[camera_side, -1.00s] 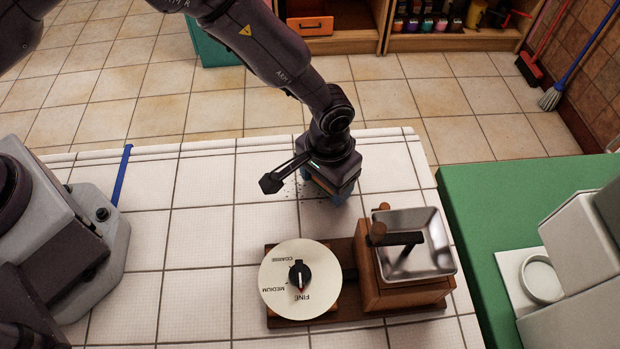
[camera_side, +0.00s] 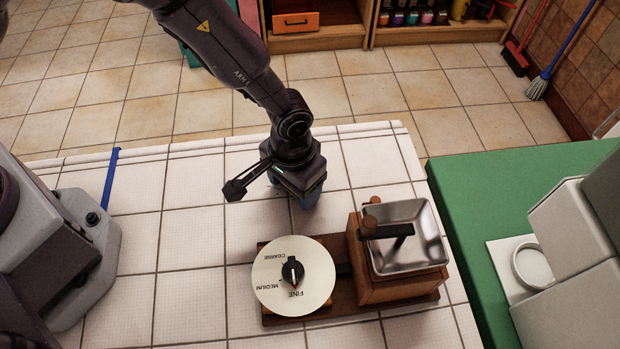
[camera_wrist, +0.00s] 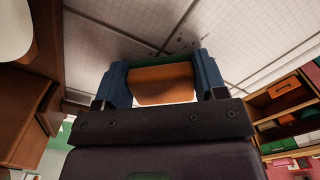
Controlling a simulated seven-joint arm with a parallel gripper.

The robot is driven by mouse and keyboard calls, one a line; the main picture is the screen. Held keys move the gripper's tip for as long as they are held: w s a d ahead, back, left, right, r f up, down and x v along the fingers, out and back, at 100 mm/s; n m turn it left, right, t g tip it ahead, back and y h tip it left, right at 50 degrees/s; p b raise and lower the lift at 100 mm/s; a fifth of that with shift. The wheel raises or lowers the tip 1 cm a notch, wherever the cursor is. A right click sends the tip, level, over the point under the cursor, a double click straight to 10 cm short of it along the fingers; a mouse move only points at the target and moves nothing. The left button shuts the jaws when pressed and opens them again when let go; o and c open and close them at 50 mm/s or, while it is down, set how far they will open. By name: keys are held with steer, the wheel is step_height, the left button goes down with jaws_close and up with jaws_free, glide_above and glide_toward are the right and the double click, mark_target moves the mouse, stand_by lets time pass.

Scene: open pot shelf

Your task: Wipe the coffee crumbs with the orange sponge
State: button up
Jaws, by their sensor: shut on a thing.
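My gripper (camera_side: 307,195) is low over the white tiled counter, behind the coffee grinder. In the wrist view its two blue fingers (camera_wrist: 165,82) are shut on the orange sponge (camera_wrist: 163,85), one at each side. A green strip shows along the sponge's far edge. In the side view the sponge is hidden by the gripper. A few dark crumbs (camera_wrist: 180,43) lie on the tiles just beyond the sponge in the wrist view. In the side view I cannot make out crumbs. I cannot tell whether the sponge touches the counter.
A wooden coffee grinder (camera_side: 395,280) with a metal hopper stands in front and right of my gripper. Its round dial (camera_side: 270,290) is beside it. The tiles between are clear. A green surface (camera_side: 470,215) adjoins at right.

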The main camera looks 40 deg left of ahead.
mark_target(328, 189)
steer(key=s+a, duration=0.3)
steer(key=shift+s+a, duration=0.2)
steer(key=shift+w+d+r, duration=0.15)
steer(key=shift+w+d, duration=0.05)
steer(key=shift+w, duration=0.05)
steer(key=shift+w+d, duration=3.25)
steer(key=shift+w+d+f, duration=0.2)
steer(key=shift+w+d, duration=0.05)
steer(key=shift+w+d+r, duration=0.1)
steer(key=shift+d+r, duration=0.05)
steer(key=shift+r, duration=0.2)
step_height(328, 189, up, 8)
steer(key=shift+f, duration=0.2)
